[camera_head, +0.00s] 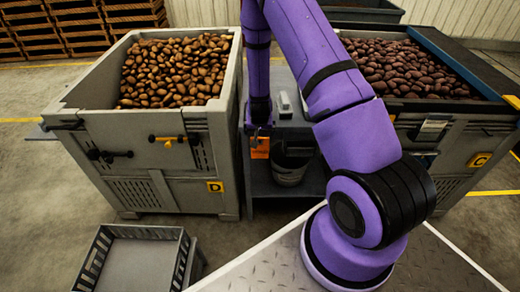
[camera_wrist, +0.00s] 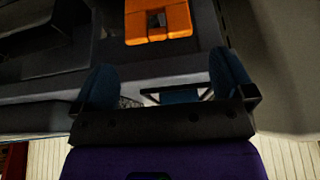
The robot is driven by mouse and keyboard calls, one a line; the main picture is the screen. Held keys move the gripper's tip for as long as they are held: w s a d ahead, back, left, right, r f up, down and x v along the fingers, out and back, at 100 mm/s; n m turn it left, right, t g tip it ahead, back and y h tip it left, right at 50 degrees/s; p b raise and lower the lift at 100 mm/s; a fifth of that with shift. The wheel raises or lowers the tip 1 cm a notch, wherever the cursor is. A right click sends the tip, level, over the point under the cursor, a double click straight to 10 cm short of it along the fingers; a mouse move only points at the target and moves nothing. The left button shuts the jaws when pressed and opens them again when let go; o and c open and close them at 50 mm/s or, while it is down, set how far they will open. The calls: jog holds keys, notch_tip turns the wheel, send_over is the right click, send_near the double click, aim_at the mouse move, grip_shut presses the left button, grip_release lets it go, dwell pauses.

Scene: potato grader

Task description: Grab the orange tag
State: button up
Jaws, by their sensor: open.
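The orange tag (camera_head: 260,147) hangs at the left front of the grey stand between the two big crates. In the wrist view the tag (camera_wrist: 158,22) is at the top middle, bright orange with a dark clip or hole at its centre, and its upper part is cut off. My gripper (camera_wrist: 166,88) is open, with its blue-padded fingers apart and nothing between them. The tag lies beyond the fingertips, apart from them. In the head view my gripper (camera_head: 259,128) is at the end of the purple arm, just above the tag; its fingers are too small to make out.
Crate D (camera_head: 150,130), holding brown potatoes, stands close on the left. Crate C (camera_head: 450,135), holding dark red potatoes, is on the right. A grey bucket (camera_head: 292,168) sits on the stand's lower shelf. An empty dark basket (camera_head: 185,262) is at the front left.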

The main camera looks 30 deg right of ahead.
aim_at(260, 138)
jog(key=shift+s+x, duration=0.15)
jog(key=shift+x, duration=1.35)
jog(key=shift+s+x, duration=0.15)
jog(key=shift+x, duration=1.3)
jog(key=shift+a+f, duration=0.15)
jog(key=c, duration=0.9)
jog(key=shift+c, duration=0.2)
